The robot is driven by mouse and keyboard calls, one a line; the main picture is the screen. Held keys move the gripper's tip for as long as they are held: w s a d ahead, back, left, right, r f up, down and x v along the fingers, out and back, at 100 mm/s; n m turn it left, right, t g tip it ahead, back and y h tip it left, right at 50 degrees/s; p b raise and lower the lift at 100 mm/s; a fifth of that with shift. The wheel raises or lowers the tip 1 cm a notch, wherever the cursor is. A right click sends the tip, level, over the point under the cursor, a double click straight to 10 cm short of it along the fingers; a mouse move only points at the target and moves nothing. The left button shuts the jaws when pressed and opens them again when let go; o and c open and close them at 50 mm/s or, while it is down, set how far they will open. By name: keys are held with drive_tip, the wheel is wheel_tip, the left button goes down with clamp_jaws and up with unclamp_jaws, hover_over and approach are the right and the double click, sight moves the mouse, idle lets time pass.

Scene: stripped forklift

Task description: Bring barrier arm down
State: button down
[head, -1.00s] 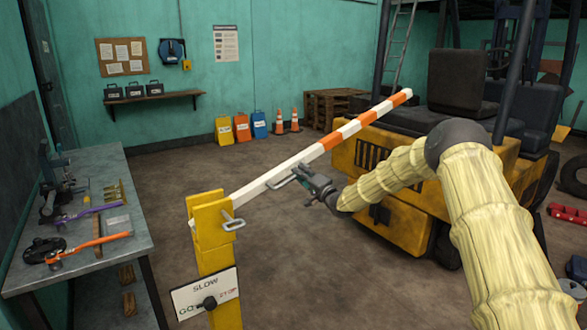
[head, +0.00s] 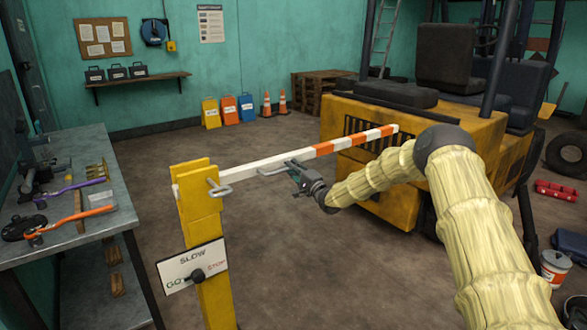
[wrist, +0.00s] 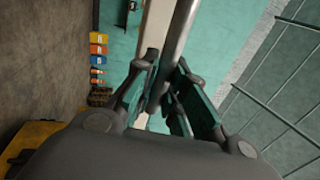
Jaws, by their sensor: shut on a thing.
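The barrier arm (head: 340,143), white with orange bands, runs from the yellow post (head: 202,215) rightward, tilted slightly up toward its tip. A grey handle (head: 272,171) sticks out from its side. My gripper (head: 299,175) is shut on this handle at about the arm's middle. In the wrist view the grey handle bar (wrist: 178,45) passes between my gripper's fingers (wrist: 160,95), with the white arm (wrist: 156,35) beside it. A grey metal loop (head: 219,189) sits at the top of the post. A sign with SLOW, GO and STOP and a dark knob (head: 193,270) is on the post.
A yellow forklift (head: 425,130) stands behind the arm's tip. A workbench (head: 115,205) with tools is at left. Colored cans (head: 228,110) and cones (head: 266,103) stand by the far wall.

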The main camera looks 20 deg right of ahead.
drive_tip(key=shift+s+f, duration=0.1)
drive_tip(key=shift+f, duration=0.3)
drive_tip(key=c, duration=1.6)
unclamp_jaws()
drive_tip(key=shift+a, duration=0.1)
drive_tip(key=shift+o, duration=0.7)
drive_tip(key=shift+f, duration=0.15)
drive_tip(key=shift+r, duration=0.2)
drive_tip(key=v, duration=1.2)
